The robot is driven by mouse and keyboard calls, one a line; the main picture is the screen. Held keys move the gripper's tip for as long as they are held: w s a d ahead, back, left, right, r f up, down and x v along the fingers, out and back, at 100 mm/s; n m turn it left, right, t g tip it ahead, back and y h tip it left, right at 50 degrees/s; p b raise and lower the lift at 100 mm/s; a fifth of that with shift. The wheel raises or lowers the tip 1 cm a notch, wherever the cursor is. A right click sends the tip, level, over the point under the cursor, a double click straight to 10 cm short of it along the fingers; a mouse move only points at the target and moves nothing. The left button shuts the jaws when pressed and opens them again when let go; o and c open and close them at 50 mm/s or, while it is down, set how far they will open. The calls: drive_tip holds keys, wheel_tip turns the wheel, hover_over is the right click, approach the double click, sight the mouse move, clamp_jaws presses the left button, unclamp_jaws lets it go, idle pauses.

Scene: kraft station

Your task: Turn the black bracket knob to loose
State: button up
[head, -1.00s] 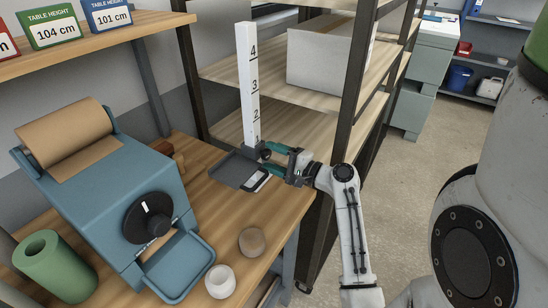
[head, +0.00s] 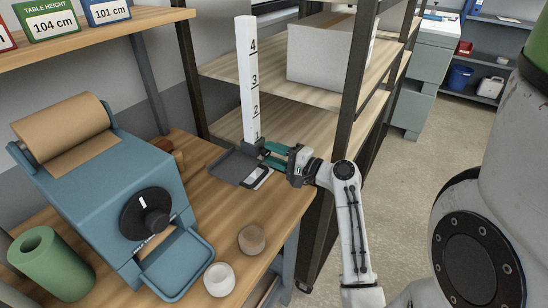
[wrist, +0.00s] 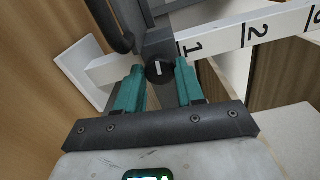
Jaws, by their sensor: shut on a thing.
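The black bracket knob (wrist: 159,71) shows in the wrist view, round with a white pointer line, on a dark bracket block. It lies between the teal fingers of my gripper (wrist: 157,75), which is shut on it. In the head view my gripper (head: 271,153) reaches from the right to the bracket, and its fingers hide most of the knob. The dark bracket (head: 232,168) has a flat plate and sits low on the upright white post (head: 247,70), numbered 1 to 4. The post also crosses the wrist view (wrist: 225,39).
A blue dispenser (head: 95,185) with a brown paper roll stands left on the wooden table. A green roll (head: 53,262), a white cup (head: 219,279) and a brown round object (head: 252,239) are near the front. A shelf rack (head: 350,90) stands close behind my gripper.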

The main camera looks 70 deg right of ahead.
drive_tip(key=n+b, duration=0.2)
drive_tip(key=shift+f+n+b, duration=0.25)
drive_tip(key=shift+n+b, duration=0.05)
drive_tip(key=shift+r+n+b, duration=0.1)
drive_tip(key=shift+n+b, duration=0.6)
drive_tip(key=shift+n, duration=0.1)
drive_tip(key=shift+r, duration=0.1)
drive_tip(key=o, duration=1)
drive_tip(key=shift+o, duration=0.2)
drive_tip(key=b+v, duration=0.2)
drive_tip(key=v, duration=0.8)
drive_tip(key=shift+s, duration=0.4)
drive_tip(key=shift+s, duration=0.1)
